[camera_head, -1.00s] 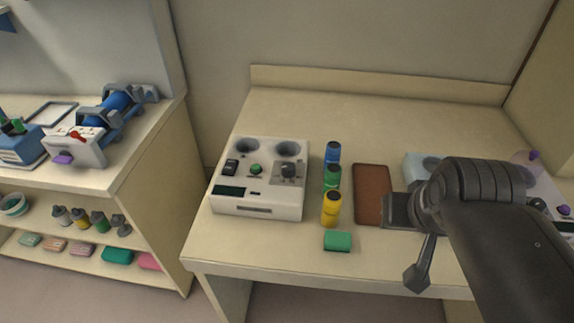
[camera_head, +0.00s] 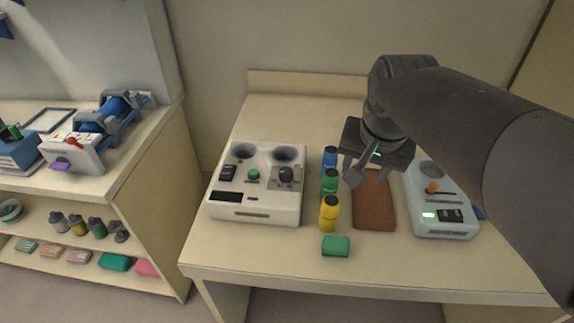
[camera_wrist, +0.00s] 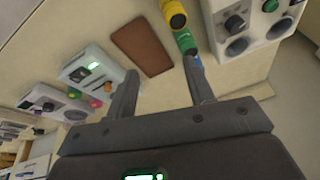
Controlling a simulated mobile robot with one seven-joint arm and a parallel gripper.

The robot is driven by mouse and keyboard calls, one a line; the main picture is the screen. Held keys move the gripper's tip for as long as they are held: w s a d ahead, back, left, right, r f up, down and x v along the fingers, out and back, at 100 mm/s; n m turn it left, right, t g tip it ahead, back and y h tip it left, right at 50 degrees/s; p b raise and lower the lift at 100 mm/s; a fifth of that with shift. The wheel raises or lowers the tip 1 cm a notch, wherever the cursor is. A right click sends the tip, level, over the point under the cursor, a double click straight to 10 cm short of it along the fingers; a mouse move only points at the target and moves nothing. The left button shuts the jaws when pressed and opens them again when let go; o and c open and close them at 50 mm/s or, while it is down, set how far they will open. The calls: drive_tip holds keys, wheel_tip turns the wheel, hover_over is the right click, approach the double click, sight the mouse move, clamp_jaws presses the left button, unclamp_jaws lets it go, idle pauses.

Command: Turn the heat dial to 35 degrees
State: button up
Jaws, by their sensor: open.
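A white console (camera_head: 255,213) stands on the left of the desk, with a black dial (camera_head: 286,175), a green button, a black rocker switch and a dark display. The dial also shows at the upper right of the wrist view (camera_wrist: 234,23). I cannot read its setting. A pale blue device (camera_head: 440,200) on the right has an orange knob (camera_head: 432,187) and a lit green display. I cannot tell from labels which control is the heat dial. My gripper (camera_head: 372,170) is open and empty above the brown pad, right of the white console, apart from both devices.
Blue, green and yellow bottles (camera_head: 329,213) stand in a row between the console and the brown pad (camera_head: 374,208). A side shelf (camera_head: 150,190) stands at the left. The desk behind the console is clear.

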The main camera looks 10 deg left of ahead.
drive_tip(key=shift+o, duration=0.5)
drive_tip(key=w+a+m+g, duration=0.1)
drive_tip(key=w+a, duration=0.5)
drive_tip(key=shift+w+f+m, duration=0.15)
drive_tip(key=shift+w+m, duration=0.05)
drive_tip(key=shift+m, duration=0.2)
drive_tip(key=m+g, duration=0.2)
hover_over(287, 171)
wheel_tip(287, 171, down, 3)
wheel_tip(287, 171, down, 11)
drive_tip(key=shift+r, duration=0.1)
drive_tip(key=shift+c, duration=0.3)
drive_tip(key=c, duration=0.9)
